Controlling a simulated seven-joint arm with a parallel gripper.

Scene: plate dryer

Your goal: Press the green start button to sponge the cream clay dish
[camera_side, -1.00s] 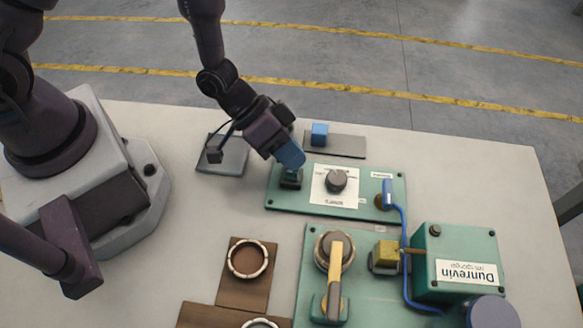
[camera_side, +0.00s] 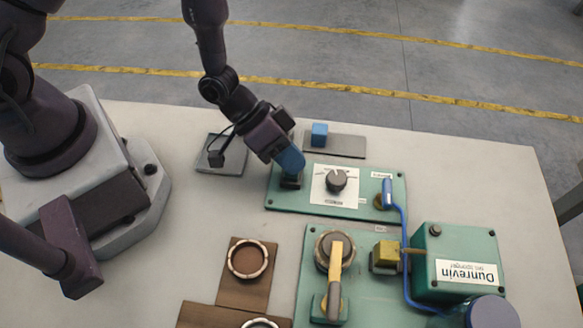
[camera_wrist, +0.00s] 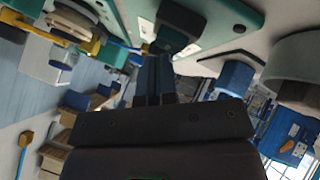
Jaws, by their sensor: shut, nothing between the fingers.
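My gripper (camera_side: 290,163) is shut and empty, with blue fingers pointing down at the left end of the green control panel (camera_side: 360,207). Its tips are right over a dark button housing (camera_side: 290,182), touching or nearly touching it; I cannot tell which. The button's green top is hidden by the fingers. In the wrist view the shut fingers (camera_wrist: 155,75) reach toward the dark housing (camera_wrist: 168,40). A cream-rimmed round dish (camera_side: 247,259) sits on a brown board. Another pale-rimmed round piece (camera_side: 320,249) is on the green machine base, partly covered by a yellow arm (camera_side: 335,262).
A dark knob (camera_side: 336,181) on a white label stands right of the button. Beyond the panel, a blue block (camera_side: 319,135) is on a grey plate. A green box (camera_side: 455,263) labelled Dunrevin and a blue hose (camera_side: 404,250) are at right.

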